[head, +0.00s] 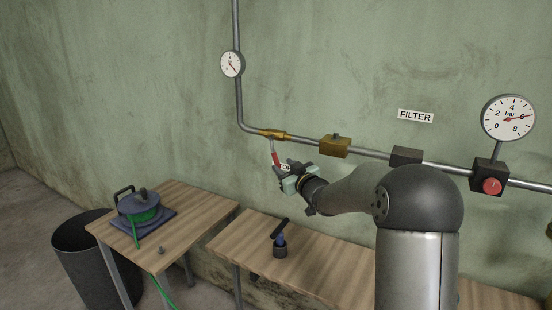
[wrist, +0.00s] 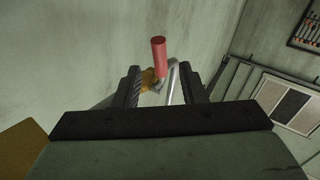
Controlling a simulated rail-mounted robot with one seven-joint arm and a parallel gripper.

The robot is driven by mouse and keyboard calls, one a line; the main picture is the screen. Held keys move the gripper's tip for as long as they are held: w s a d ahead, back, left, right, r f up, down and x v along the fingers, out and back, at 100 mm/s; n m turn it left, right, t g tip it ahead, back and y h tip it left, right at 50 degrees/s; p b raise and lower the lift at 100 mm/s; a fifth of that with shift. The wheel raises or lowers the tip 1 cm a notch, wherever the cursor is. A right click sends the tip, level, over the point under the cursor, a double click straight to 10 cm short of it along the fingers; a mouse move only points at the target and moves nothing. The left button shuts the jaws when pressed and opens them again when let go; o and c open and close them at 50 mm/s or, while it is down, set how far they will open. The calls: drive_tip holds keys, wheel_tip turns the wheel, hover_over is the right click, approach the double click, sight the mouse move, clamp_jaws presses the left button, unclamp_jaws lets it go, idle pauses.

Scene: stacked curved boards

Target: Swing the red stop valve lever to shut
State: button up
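The stop valve is a brass fitting (head: 275,134) on the wall pipe. Its lever, with a red grip (head: 276,158), hangs down from it, slightly tilted. My gripper (head: 283,177) is close to the lower end of the red grip in the head view. In the wrist view my gripper (wrist: 160,76) is open, with one dark finger on each side. I see no clear contact.
A small gauge (head: 232,64) is upper left.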

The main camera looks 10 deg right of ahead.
sight(277, 162)
drive_tip(key=p+x, duration=0.1)
drive_tip(key=x, duration=0.5)
